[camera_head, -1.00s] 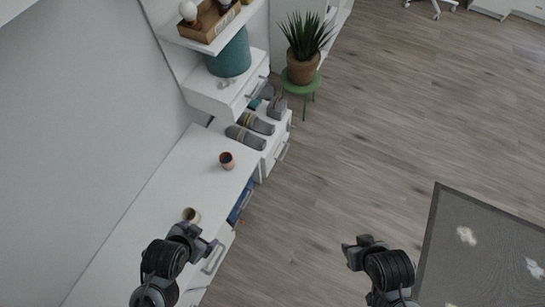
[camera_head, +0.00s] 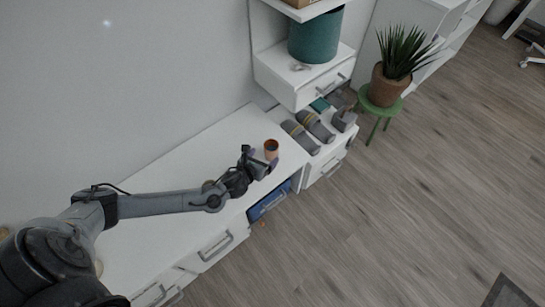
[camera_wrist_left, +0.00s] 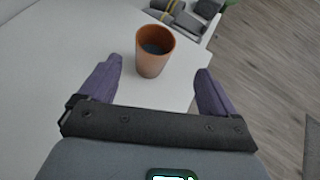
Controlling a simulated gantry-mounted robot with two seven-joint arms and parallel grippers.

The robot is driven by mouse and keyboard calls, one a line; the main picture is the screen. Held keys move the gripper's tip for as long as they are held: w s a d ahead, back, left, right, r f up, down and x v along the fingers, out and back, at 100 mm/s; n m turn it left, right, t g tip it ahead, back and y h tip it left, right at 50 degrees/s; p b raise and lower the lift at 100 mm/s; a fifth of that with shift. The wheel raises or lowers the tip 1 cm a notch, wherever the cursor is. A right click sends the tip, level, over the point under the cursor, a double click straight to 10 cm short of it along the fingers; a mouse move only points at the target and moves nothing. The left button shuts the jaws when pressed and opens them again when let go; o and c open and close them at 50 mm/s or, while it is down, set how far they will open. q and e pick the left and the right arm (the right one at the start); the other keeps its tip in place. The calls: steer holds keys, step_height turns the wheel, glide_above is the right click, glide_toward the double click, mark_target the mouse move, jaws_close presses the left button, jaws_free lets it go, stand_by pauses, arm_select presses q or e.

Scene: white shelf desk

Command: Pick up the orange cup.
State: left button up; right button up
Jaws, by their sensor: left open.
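The orange cup (camera_head: 271,149) stands upright on the white desk (camera_head: 185,165), near its far right end. My left arm reaches over the desk from the left, and my left gripper (camera_head: 262,160) is at the near side of the cup. In the left wrist view the orange cup (camera_wrist_left: 154,50) has a dark inside and sits just beyond and between the two open purple fingers of my left gripper (camera_wrist_left: 156,82). A gap shows between each finger and the cup. My right gripper is not in view.
Grey slippers (camera_head: 308,132) lie on a lower white cabinet (camera_head: 325,155) past the desk's end. A teal bin (camera_head: 316,38) stands on a shelf above. A potted plant (camera_head: 388,80) on a green stool (camera_head: 380,105) is at the right.

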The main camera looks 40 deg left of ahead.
mark_target(274, 143)
arm_select(q)
steer(key=shift+m, duration=0.3)
steer(key=b+x, duration=0.1)
steer(key=x, duration=0.3)
steer(key=b+x, duration=0.1)
steer(key=x, duration=0.1)
steer(key=shift+w+a+r+b, duration=0.1)
steer(key=shift+a+r+b, duration=0.05)
steer(key=shift+a+b, duration=0.2)
steer(key=shift+w+a+f+b, duration=0.1)
steer(key=shift+w+f+b, duration=0.1)
steer(key=shift+f+b, duration=0.1)
steer(key=b+x, duration=0.3)
steer(key=shift+w+a+f, duration=0.15)
steer(key=shift+w+a, duration=0.05)
steer(key=shift+w, duration=0.15)
steer(key=shift+w+f, duration=0.1)
steer(key=shift+w, duration=0.3)
steer(key=shift+s, duration=0.1)
steer(key=shift+c, duration=0.4)
steer(key=c, duration=1.2)
steer(key=shift+o, duration=0.2)
